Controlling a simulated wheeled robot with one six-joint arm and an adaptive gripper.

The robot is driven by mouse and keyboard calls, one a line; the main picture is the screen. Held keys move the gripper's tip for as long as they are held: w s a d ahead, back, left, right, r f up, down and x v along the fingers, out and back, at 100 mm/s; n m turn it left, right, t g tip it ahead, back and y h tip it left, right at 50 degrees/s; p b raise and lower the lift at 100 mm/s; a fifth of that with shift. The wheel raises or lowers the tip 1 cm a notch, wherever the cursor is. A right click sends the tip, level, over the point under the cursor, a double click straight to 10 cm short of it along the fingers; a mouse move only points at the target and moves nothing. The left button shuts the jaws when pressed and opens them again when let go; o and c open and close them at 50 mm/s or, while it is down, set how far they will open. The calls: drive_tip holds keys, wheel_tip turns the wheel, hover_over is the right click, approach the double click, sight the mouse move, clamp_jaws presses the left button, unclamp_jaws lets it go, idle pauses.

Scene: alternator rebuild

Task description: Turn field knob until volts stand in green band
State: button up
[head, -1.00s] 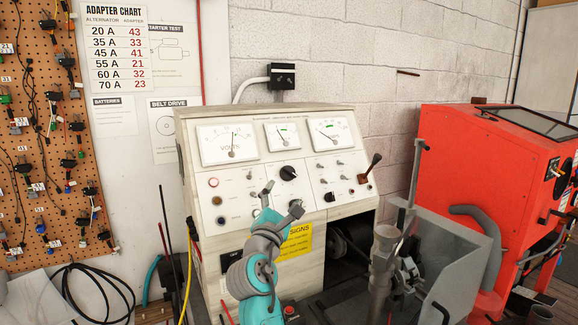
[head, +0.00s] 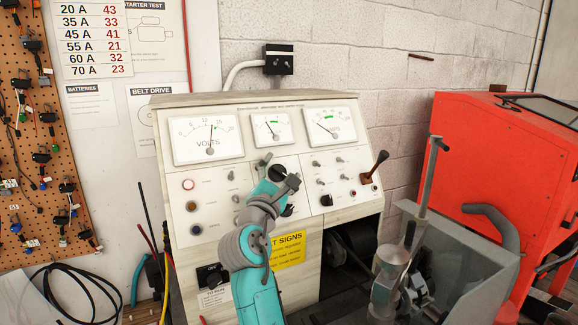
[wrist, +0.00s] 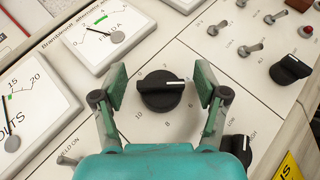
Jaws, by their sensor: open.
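The black field knob (wrist: 162,92) with a white pointer line sits on the pale panel, numbers around it; its pointer points right in the wrist view. In the head view the knob (head: 277,173) is partly hidden by my gripper (head: 279,171). In the wrist view my gripper (wrist: 161,84) is open, one finger on each side of the knob, with gaps showing. The volts meter (head: 207,137) stands upper left of the knob. Its needle is near upright, just left of a small green band. The wrist view shows only part of this meter (wrist: 35,105).
A smaller field amps meter (wrist: 103,30) sits above the knob. Toggle switches (wrist: 250,48) and another black knob (wrist: 290,69) are to the right. A lower black knob (wrist: 238,148) is close to the right finger.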

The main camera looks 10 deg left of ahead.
drive_tip(key=shift+w, duration=0.15)
drive_tip(key=shift+d, duration=0.1)
drive_tip(key=c, duration=1.2)
drive_tip(key=shift+o, duration=0.2)
drive_tip(key=shift+m+h, duration=0.3)
drive_tip(key=shift+h, duration=0.1)
drive_tip(key=shift+m+g+h, duration=0.7)
drive_tip(key=shift+m+g, duration=0.1)
drive_tip(key=shift+m, duration=0.3)
drive_tip(key=m+g+h, duration=0.2)
drive_tip(key=m+g, duration=0.2)
drive_tip(key=shift+m+h, duration=0.3)
drive_tip(key=m+g, duration=0.2)
drive_tip(key=g, duration=0.1)
drive_tip(key=shift+d+m+g+h, duration=0.1)
drive_tip(key=shift+m+g+h, duration=0.2)
drive_tip(key=shift+m+g, duration=0.1)
drive_tip(key=shift+f+m+g, duration=0.2)
drive_tip(key=shift+m+g, duration=0.9)
drive_tip(key=shift+g, duration=0.2)
